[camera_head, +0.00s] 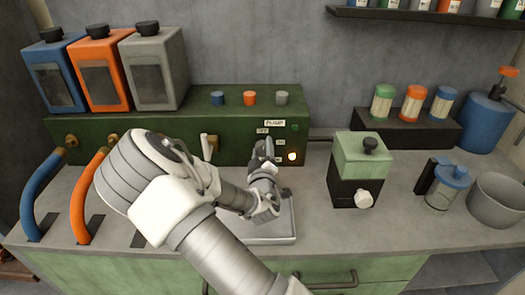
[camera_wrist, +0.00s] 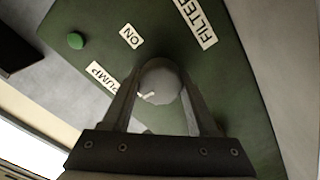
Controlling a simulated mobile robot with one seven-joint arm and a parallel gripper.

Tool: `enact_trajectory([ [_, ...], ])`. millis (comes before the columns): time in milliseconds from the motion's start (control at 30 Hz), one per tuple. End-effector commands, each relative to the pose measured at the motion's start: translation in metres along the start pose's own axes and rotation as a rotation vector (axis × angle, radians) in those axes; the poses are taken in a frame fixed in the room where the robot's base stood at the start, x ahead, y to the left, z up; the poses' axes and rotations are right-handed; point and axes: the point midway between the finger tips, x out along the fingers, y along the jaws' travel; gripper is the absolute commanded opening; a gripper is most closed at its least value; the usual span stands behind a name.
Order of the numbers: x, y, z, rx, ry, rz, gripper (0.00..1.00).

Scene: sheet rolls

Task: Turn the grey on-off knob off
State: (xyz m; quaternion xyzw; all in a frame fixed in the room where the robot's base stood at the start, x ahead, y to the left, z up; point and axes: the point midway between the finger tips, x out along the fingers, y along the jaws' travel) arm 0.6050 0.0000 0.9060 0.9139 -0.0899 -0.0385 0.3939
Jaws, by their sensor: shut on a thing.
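The grey knob (camera_wrist: 160,82) sits on the green panel (camera_wrist: 236,85) and shows between my fingers in the wrist view. My gripper (camera_wrist: 160,75) is shut on it, one finger on each side. A small white mark on the knob points to the lower left in that view. An ON label (camera_wrist: 131,36) and a PUMP label (camera_wrist: 102,76) are beside it. In the head view my gripper (camera_head: 264,150) reaches the front of the green panel (camera_head: 235,120) and hides the knob. An OFF label (camera_head: 262,131) shows just above the gripper.
A lit lamp (camera_head: 292,157) glows on the panel, right of my gripper. A shallow tray (camera_head: 285,232) lies below my arm. A green and black grinder-like box (camera_head: 360,158) stands to the right. Blue (camera_head: 38,192) and orange (camera_head: 80,200) curved hoses are at the left.

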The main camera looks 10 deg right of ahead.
Motion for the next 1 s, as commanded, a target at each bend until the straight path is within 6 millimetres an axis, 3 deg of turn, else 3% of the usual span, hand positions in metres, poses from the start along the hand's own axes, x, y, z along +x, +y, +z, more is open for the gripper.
enact_trajectory([
  [300,-0.0004,-0.0008,0.0011,-0.104,-0.002,-0.002,0.04],
  [800,-0.0004,-0.0005,0.0012,-0.121,-0.003,-0.001,0.04],
  [833,-0.0004,-0.0005,0.0012,-0.121,-0.003,-0.001,0.63],
  [1000,-0.0002,-0.0004,0.0008,-0.120,-0.002,-0.001,0.90],
])
